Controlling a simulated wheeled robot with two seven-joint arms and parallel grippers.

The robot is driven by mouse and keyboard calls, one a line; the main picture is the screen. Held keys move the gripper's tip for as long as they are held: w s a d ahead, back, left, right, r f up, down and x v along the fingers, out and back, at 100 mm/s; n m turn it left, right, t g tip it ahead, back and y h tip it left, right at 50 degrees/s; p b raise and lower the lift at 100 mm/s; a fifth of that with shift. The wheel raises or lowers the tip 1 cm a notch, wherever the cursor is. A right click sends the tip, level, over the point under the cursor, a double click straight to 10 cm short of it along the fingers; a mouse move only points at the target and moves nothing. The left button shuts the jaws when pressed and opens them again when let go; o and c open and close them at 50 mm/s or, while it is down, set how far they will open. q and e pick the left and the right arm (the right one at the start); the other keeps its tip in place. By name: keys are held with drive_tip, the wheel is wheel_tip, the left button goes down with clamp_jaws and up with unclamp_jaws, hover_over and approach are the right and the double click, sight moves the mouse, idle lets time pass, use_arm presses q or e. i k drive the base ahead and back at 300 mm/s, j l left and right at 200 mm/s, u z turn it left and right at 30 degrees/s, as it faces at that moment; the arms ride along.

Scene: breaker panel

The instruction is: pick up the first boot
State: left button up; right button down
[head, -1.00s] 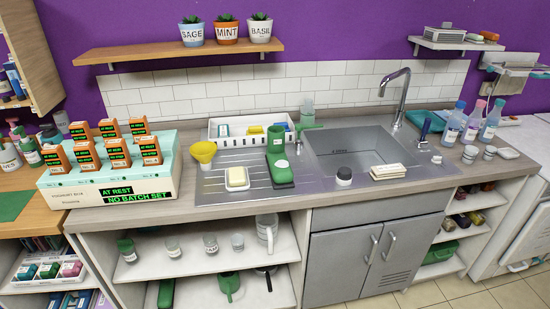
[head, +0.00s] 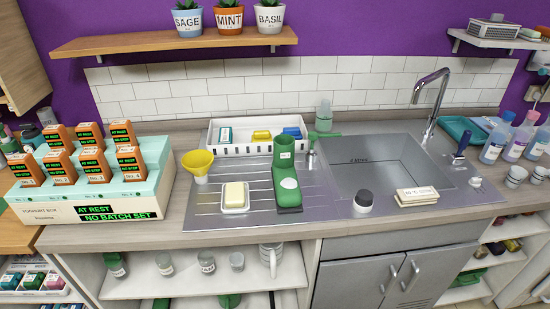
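A green boot (head: 280,170) is on the ribbed metal drainboard (head: 205,216), left of the sink basin (head: 385,178). Its shaft is toward the wall and its dark-soled toe points toward me. A small white label shows on the shaft and a pale patch on the foot. No second boot can be clearly made out on the counter. Neither of my grippers is in the head view.
A yellow funnel (head: 197,162) and a white soap dish (head: 235,208) are left of the boot. A white tray (head: 222,146) stands behind it. A dark-lidded jar (head: 363,202) and cream stacked pads (head: 417,197) lie to the right. The panel box (head: 95,207) is at left.

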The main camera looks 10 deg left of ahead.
sight(288, 194)
drive_tip(key=i+l+u, duration=0.15)
drive_tip(key=i, duration=0.2)
drive_tip(key=i+l+u, duration=0.2)
drive_tip(key=i, duration=0.2)
drive_tip(key=i+l+u, duration=0.15)
drive_tip(key=i, duration=0.2)
